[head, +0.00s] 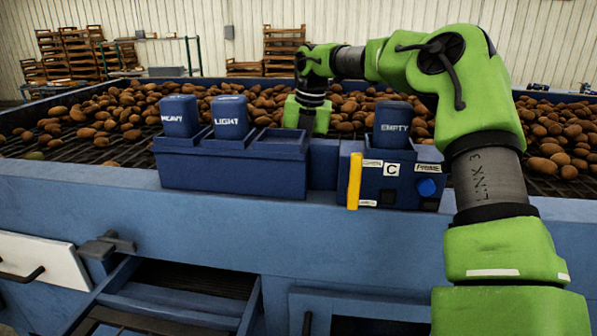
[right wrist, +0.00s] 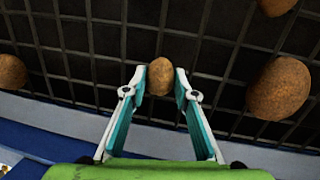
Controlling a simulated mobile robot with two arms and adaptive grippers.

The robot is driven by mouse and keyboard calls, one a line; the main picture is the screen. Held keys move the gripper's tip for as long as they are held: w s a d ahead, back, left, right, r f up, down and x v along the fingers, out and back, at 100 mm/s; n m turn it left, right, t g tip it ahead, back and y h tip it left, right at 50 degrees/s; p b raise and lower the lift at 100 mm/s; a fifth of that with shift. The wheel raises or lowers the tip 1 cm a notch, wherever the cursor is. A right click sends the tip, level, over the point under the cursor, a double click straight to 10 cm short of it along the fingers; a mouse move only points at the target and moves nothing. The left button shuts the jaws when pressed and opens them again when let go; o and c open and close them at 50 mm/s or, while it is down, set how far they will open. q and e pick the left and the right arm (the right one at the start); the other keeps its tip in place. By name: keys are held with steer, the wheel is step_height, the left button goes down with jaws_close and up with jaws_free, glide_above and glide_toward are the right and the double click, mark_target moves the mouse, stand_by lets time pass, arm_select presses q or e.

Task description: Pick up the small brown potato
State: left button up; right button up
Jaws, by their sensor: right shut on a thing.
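The small brown potato (right wrist: 160,76) is between the two fingertips of my right gripper (right wrist: 160,82) in the right wrist view. The gripper is shut on it, with a finger against each side, above the dark grid of the grader (right wrist: 110,62). In the head view my right arm reaches over the blue bins to the grader bed. The gripper's fingers and the held potato are hidden there behind the bins. My left gripper is not in view.
Larger potatoes lie on the grid at the right (right wrist: 279,88) and left (right wrist: 8,73) in the wrist view. Blue containers marked HEAVY (head: 179,117), LIGHT (head: 229,118) and EMPTY (head: 392,125) stand along the grader's front edge.

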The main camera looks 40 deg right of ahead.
step_height(320, 180, up, 8)
steer(key=shift+a+r+b, duration=0.1)
steer(key=shift+r+b, duration=0.15)
steer(key=shift+b, duration=0.2)
steer(key=shift+r, duration=0.7)
